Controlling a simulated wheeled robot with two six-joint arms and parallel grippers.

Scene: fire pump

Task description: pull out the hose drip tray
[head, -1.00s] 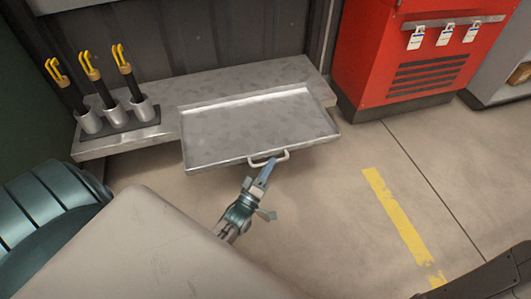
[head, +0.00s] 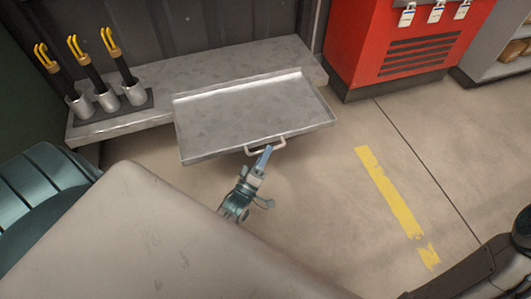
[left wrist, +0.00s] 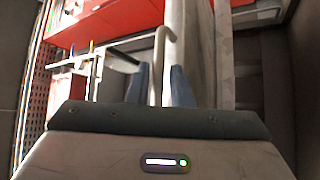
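The hose drip tray (head: 250,118) is a shallow grey metal tray. It sticks out past the front of a metal shelf, with a pale handle (head: 277,147) on its front edge. My left gripper (head: 264,157) is at the handle, its blue fingertips pointing at the tray. In the left wrist view, the handle (left wrist: 159,55) runs down between the two blue fingers (left wrist: 163,88). The fingers stand apart, with a visible gap beside the bar, so the gripper looks open around it. My right gripper is out of view.
The metal shelf (head: 225,68) carries several black rods with yellow tips in grey cups (head: 106,99) at the left. A red cabinet (head: 400,45) stands at the right. The floor before the tray is clear, with a yellow stripe (head: 390,195).

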